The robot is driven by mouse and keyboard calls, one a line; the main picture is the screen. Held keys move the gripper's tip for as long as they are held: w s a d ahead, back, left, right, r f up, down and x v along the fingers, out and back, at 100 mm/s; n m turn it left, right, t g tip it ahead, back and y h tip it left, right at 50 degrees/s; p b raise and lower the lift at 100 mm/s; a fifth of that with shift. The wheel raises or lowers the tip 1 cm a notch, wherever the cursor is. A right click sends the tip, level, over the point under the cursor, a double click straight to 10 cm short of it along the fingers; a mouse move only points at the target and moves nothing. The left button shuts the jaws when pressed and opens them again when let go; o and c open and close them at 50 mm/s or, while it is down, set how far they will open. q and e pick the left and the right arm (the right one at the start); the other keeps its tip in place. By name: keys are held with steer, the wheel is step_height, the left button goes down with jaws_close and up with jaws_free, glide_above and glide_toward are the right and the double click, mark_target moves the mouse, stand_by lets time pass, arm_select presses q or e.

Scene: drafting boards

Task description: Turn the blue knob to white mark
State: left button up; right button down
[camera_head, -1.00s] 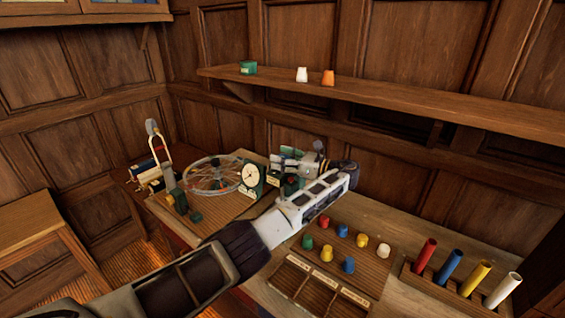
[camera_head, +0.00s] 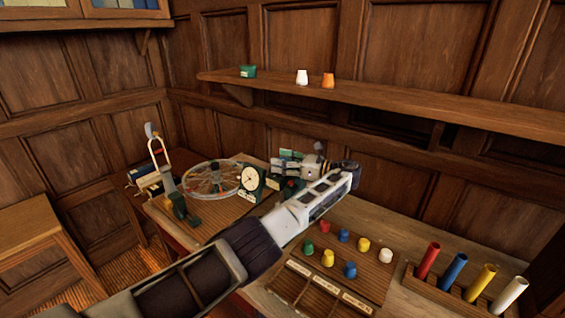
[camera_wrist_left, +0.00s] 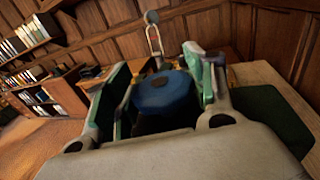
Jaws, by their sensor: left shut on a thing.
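The blue knob (camera_wrist_left: 165,92) shows large in the left wrist view, a faceted blue cap between the two green-edged fingers of my left gripper (camera_wrist_left: 158,72). The gripper is shut on it. In the head view my left gripper (camera_head: 290,167) is at the back of the bench, beside the green-cased dial clock (camera_head: 251,178). There the knob is hidden behind the gripper and wrist. I cannot make out the white mark in either view. My right gripper is not in view.
A spoked wheel (camera_head: 213,178) stands left of the clock. Several coloured pegs sit on a board (camera_head: 375,270) at the right, by a rack of red, blue, yellow and white tubes (camera_head: 455,272). A wall shelf (camera_head: 430,103) runs above the bench.

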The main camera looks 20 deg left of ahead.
arm_select(q)
steer(key=o, duration=1)
steer(key=shift+o, duration=0.2)
steer(key=shift+r, duration=5.05)
